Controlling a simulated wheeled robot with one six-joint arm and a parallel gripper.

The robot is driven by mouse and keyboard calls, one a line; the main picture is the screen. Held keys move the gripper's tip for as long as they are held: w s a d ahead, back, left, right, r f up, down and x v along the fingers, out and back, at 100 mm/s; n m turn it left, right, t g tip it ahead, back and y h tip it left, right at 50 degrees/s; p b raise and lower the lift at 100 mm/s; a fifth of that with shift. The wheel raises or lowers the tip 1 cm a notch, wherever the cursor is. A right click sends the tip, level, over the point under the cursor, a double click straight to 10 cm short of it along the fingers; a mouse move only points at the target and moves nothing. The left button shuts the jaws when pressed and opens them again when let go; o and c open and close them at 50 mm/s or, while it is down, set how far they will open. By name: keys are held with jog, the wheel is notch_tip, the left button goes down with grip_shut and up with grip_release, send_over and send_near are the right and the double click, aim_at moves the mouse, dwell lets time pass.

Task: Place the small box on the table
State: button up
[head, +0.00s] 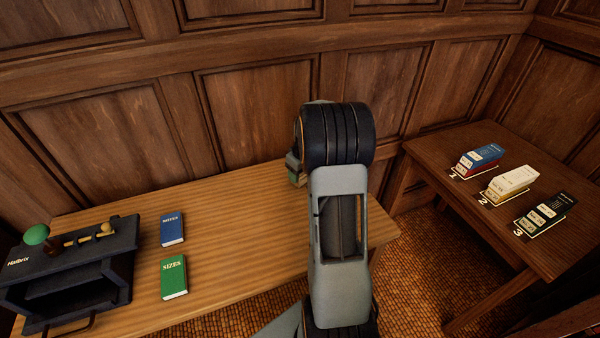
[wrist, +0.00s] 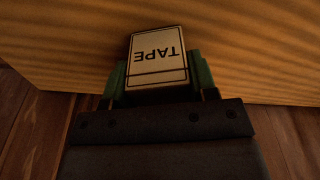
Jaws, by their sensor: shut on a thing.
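A small pale box (wrist: 157,72) with the word TAPE printed on it appears upside down in the wrist view. My gripper (wrist: 158,80) is shut on it, with one green finger at each side. In the head view my gripper (head: 296,175) is mostly hidden behind my arm, near the back right of the light wooden table (head: 225,225). The table top also fills the upper wrist view (wrist: 260,50), near its edge. I cannot tell whether the box touches the table.
A blue book (head: 172,229) and a green book (head: 174,277) lie on the table's left part, beside a dark machine (head: 70,265) with a green knob. A darker side table (head: 455,150) at right holds several boxes on numbered places. The table's middle is clear.

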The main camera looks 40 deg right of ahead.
jog(key=shift+f, duration=0.15)
jog(key=o, duration=1.1)
jog(key=r, duration=0.4)
jog(key=s+r, duration=0.1)
jog(key=r, duration=0.2)
jog(key=r+p, duration=0.1)
jog(key=r, duration=0.3)
jog(key=shift+s+r, duration=0.3)
jog(key=s+a+r, duration=0.2)
jog(key=a, duration=0.5)
jog(key=s+a+r, duration=0.1)
jog(key=s+a, duration=0.2)
jog(key=a, duration=0.3)
jog(key=shift+m+t, duration=0.6)
jog(key=shift+m, duration=0.3)
jog(key=s+a+f, duration=0.1)
jog(key=s+a, duration=0.5)
jog(key=s, duration=0.1)
jog(key=s+a+f, duration=0.1)
jog(key=s+a, duration=0.2)
jog(key=a, duration=0.1)
jog(key=shift+s+f, duration=0.25)
jog(key=shift+f, duration=0.1)
